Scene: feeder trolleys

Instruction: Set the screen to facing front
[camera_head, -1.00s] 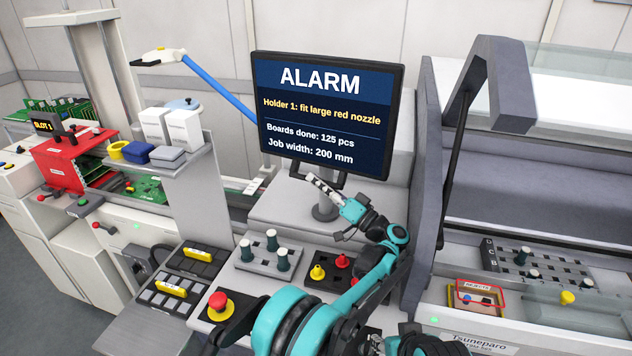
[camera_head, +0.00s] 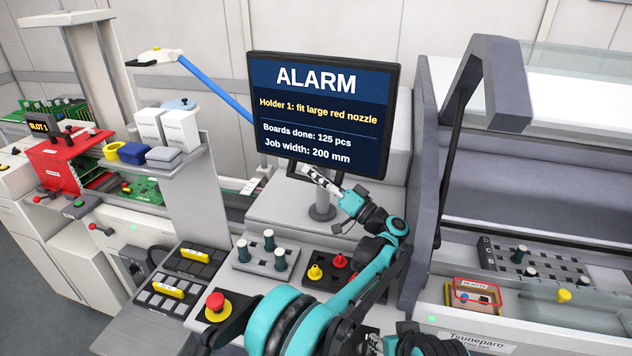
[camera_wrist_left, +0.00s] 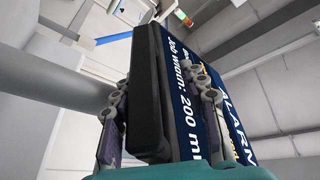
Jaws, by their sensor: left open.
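The screen (camera_head: 322,116) is a flat monitor on a grey post (camera_head: 322,200). It reads ALARM, holder 1: fit large red nozzle, boards done 125, job width 200 mm. Its face is turned towards me, slightly angled. A black handle (camera_head: 291,170) shows under its lower edge. My left gripper (camera_head: 315,175) is at that lower edge, partly in front of the handle. In the left wrist view, my left gripper (camera_wrist_left: 160,110) is open, with one finger on each side of the screen (camera_wrist_left: 178,90); contact is unclear. My right gripper is not in view.
Below stand a nozzle block (camera_head: 264,256), red and yellow nozzles (camera_head: 315,272) and a red stop button (camera_head: 216,301). A shelf with white boxes (camera_head: 181,130) is at left. A grey machine frame (camera_head: 428,160) rises close to the screen's right.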

